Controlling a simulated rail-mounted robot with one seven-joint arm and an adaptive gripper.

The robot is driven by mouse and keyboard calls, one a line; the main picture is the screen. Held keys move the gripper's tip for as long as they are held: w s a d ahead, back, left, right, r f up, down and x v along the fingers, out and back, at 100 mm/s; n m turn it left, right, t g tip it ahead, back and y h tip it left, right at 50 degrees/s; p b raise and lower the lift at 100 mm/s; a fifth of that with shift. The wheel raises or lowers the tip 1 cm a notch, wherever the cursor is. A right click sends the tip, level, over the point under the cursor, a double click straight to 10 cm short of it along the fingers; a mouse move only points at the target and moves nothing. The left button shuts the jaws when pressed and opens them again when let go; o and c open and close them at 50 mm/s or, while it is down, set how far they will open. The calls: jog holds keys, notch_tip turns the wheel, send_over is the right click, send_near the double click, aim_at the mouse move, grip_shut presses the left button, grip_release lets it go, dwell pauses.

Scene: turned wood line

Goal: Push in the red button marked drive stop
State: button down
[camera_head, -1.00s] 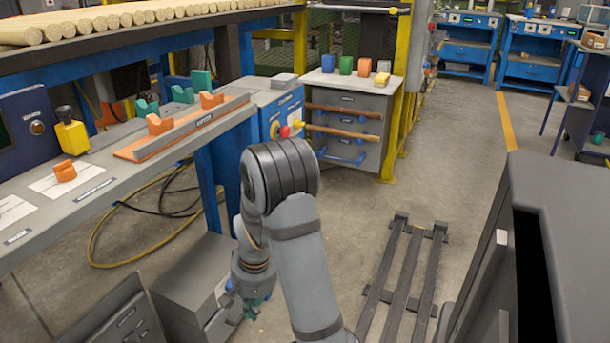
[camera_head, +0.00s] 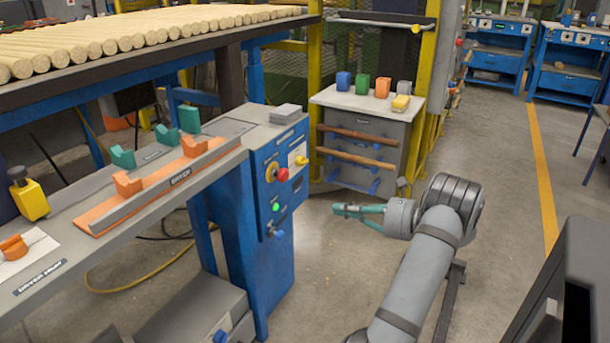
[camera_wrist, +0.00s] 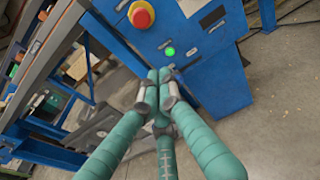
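The red button (camera_head: 283,174) sits on the blue control panel (camera_head: 262,235) at the end of the bench, in the head view. In the wrist view the red button (camera_wrist: 141,15) shows at the top edge, on a yellow collar. My gripper (camera_head: 338,209) has teal fingers and points left towards the panel, apart from it and lower in the picture than the button. In the wrist view the fingertips of my gripper (camera_wrist: 158,73) come together with nothing between them. Any marking by the button is too small to read.
A lit green lamp (camera_head: 276,207) and a blue knob (camera_head: 279,234) are below the button; a yellow knob (camera_head: 302,160) is beside it. A grey cabinet (camera_head: 368,142) with coloured blocks stands behind. The bench (camera_head: 100,240) runs left. Open floor lies between panel and arm.

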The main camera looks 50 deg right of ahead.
jog(key=shift+m+t, duration=0.5)
jog(key=shift+t, duration=0.4)
jog(key=r, duration=0.5)
jog(key=shift+w+a, duration=0.2)
jog(key=shift+w, duration=0.05)
jog(key=shift+w+f, duration=0.1)
jog(key=shift+w, duration=0.05)
jog(key=b, duration=0.4)
send_near(284, 177)
jog(key=w, duration=0.5)
jog(key=shift+w+a+f, duration=0.2)
jog(key=shift+a, duration=0.05)
jog(key=shift+w+r, duration=0.1)
jog(key=shift+w, duration=0.6)
